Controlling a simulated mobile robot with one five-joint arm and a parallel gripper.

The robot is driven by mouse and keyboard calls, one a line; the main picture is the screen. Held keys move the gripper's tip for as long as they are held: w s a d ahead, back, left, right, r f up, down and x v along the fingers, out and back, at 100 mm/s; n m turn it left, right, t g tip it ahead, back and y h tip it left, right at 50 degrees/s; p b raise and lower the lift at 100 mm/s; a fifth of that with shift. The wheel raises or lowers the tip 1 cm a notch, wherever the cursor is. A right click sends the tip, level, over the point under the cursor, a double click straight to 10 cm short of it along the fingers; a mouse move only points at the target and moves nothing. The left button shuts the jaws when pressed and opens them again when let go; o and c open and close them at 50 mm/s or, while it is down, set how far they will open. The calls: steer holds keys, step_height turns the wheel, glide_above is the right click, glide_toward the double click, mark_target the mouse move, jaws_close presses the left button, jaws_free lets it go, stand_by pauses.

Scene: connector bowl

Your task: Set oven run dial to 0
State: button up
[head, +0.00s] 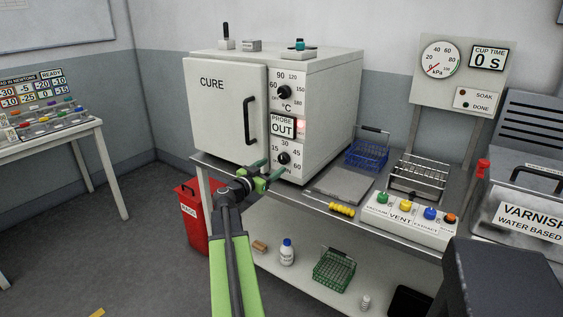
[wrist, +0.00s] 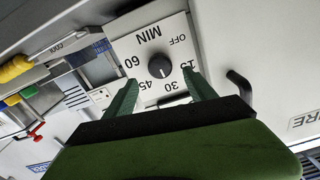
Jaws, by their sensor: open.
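The white oven (head: 225,105), marked CURE, stands on the bench with its door closed. Its run dial (head: 283,158) is the lower black knob on the front panel, with 15, 30, 45 and MIN around it. The dial (wrist: 160,67) appears upside down in the wrist view, with OFF at upper right and 60 at left. I cannot tell clearly where its pointer stands. My gripper (head: 267,170) is open in front of the lower panel. In the wrist view the green fingers (wrist: 160,80) lie either side of the dial, seemingly short of it, with nothing between them.
The upper °C dial (head: 284,92) and the PROBE OUT display (head: 283,128) sit above the run dial. The door handle (head: 248,120) juts out left of the panel. A grey plate (head: 340,185), a blue basket (head: 367,154) and a button box (head: 410,222) are to the right.

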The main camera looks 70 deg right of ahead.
mark_target(282, 160)
steer(key=x, duration=0.6)
steer(key=shift+s+d, duration=0.1)
steer(key=shift+d, duration=0.2)
